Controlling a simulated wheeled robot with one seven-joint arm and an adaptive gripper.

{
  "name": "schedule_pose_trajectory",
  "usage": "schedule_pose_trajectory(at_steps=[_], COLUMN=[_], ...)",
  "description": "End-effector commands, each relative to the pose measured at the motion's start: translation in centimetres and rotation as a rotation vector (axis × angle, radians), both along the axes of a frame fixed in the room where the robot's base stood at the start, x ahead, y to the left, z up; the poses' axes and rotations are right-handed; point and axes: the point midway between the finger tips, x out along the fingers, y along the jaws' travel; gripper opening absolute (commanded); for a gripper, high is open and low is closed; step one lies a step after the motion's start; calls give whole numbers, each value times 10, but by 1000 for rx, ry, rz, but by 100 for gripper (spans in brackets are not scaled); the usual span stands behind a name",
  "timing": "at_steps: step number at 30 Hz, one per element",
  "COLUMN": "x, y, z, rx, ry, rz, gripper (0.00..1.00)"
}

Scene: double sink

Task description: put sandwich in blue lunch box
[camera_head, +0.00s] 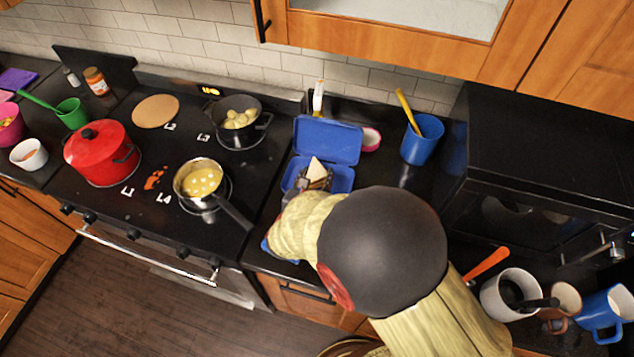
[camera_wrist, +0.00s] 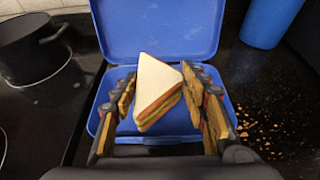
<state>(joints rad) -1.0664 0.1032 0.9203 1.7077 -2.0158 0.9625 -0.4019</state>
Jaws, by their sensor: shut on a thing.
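The sandwich (camera_wrist: 157,92) is a triangular half with white bread and a layered filling. In the wrist view it sits between the two fingers of my gripper (camera_wrist: 165,105), which is shut on it. The open blue lunch box (camera_wrist: 205,118) lies under and around it, with its lid (camera_wrist: 155,28) raised at the back. I cannot tell whether the sandwich touches the box floor. In the head view, the sandwich (camera_head: 316,170) shows over the lunch box (camera_head: 342,178), and my arm hides most of my gripper (camera_head: 310,185).
A stove with a saucepan (camera_head: 200,180), a dark pot (camera_head: 238,120) and a red pot (camera_head: 100,150) is on the left.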

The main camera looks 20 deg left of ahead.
Motion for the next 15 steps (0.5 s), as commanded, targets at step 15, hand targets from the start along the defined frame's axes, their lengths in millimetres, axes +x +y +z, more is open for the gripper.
schedule_pose_trajectory(at_steps=[15], x=[10], y=[3], z=[-43], rx=[1], ry=[-1], rz=[1], gripper=[38])
